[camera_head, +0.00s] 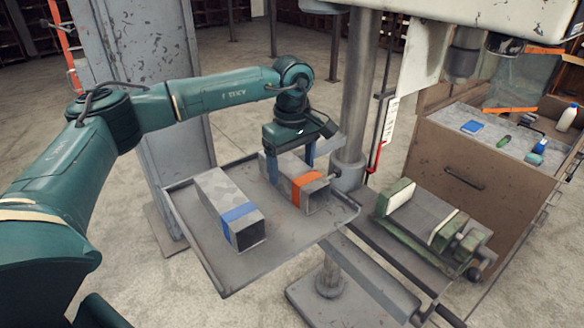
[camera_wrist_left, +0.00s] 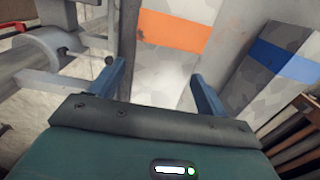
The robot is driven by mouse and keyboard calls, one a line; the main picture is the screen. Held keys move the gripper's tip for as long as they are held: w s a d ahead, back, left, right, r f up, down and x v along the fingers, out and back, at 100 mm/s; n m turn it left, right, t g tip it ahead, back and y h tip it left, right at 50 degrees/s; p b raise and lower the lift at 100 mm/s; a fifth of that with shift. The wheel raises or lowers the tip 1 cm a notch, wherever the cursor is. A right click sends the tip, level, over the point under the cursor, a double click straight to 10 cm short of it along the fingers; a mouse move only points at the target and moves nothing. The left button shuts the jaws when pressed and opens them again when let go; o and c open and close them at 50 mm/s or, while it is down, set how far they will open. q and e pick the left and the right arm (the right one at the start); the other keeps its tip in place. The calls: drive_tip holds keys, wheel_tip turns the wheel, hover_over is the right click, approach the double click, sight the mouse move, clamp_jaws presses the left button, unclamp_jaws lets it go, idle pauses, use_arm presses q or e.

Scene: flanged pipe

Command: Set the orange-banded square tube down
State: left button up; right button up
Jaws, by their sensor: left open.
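The orange-banded square tube (camera_head: 313,197) is grey and lies on the metal tray (camera_head: 268,267), at its right side. Its orange band also shows in the left wrist view (camera_wrist_left: 175,31). My left gripper (camera_head: 290,168) comes down over this tube from above. Its blue fingers are open, one towards each side of the tube; I cannot tell whether either touches it. The left gripper also shows in the wrist view (camera_wrist_left: 160,80). My right gripper is not in view.
A blue-banded square tube (camera_head: 216,200) lies to the left on the same tray. A steel column (camera_head: 354,90) stands behind the tray. A green vise (camera_head: 435,222) is to the right, before a wooden cabinet (camera_head: 470,165). The tray's front is bare.

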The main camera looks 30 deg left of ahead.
sight(292, 166)
use_arm(q)
wheel_tip(292, 166, up, 11)
drive_tip(key=shift+b, duration=0.4)
idle(0.4)
